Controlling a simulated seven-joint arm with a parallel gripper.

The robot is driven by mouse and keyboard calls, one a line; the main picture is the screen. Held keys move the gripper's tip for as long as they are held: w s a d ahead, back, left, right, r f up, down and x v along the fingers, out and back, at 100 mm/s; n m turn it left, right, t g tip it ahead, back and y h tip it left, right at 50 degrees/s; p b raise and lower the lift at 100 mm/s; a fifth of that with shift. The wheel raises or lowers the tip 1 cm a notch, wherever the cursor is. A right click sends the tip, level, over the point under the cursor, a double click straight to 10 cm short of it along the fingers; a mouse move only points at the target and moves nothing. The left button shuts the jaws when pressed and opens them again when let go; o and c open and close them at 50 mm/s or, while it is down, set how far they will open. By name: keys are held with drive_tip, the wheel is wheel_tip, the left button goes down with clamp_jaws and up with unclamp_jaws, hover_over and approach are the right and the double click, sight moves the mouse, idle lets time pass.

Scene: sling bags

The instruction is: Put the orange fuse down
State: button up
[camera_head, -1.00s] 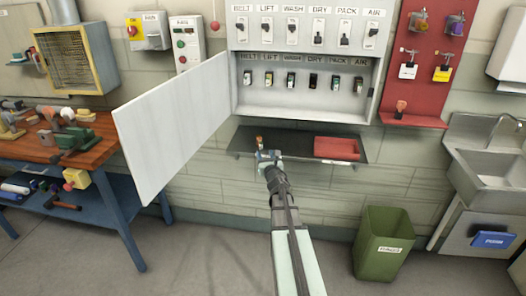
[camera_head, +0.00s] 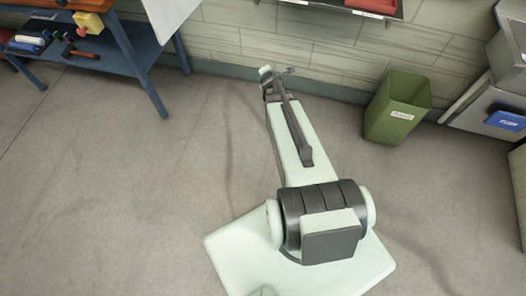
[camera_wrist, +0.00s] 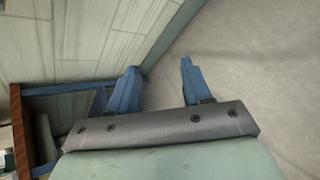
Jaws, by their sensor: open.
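The orange fuse is not in sight in either current view. My gripper (camera_wrist: 159,68) shows in the wrist view with its two blue fingers apart and nothing between them. It points along the wall and floor. In the head view the end of my arm (camera_head: 268,82) is near the foot of the wall, below the dark shelf (camera_head: 392,14). Only the shelf's front edge is in view, with a sliver of the red tray (camera_head: 372,4) on it.
A green bin (camera_head: 398,108) stands on the floor at the right, near the wall. A blue-legged workbench (camera_head: 140,65) stands at the left, and the cabinet's white door (camera_head: 168,12) hangs beside it.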

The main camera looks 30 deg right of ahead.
drive_tip(key=s+a+f+m+g+y, duration=0.2)
drive_tip(key=s+a+f+m+g, duration=0.35)
drive_tip(key=s+a+f, duration=0.6)
drive_tip(key=s+a+f+m+g+y, duration=0.1)
drive_tip(key=s+a+f+m+g, duration=0.1)
drive_tip(key=s, duration=0.8)
drive_tip(key=s+a+f+m+g+y, duration=0.1)
drive_tip(key=s+a+f+m+g, duration=0.2)
drive_tip(key=s, duration=0.7)
drive_tip(key=s+a+f+m+g+y, duration=0.1)
drive_tip(key=s+a+f+m+g, duration=0.2)
drive_tip(key=s+a+m+g, duration=0.2)
drive_tip(key=s+a+m, duration=0.3)
drive_tip(key=s+a, duration=0.2)
drive_tip(key=a, duration=0.1)
drive_tip(key=shift+s+f, duration=0.25)
drive_tip(key=shift+s, duration=0.05)
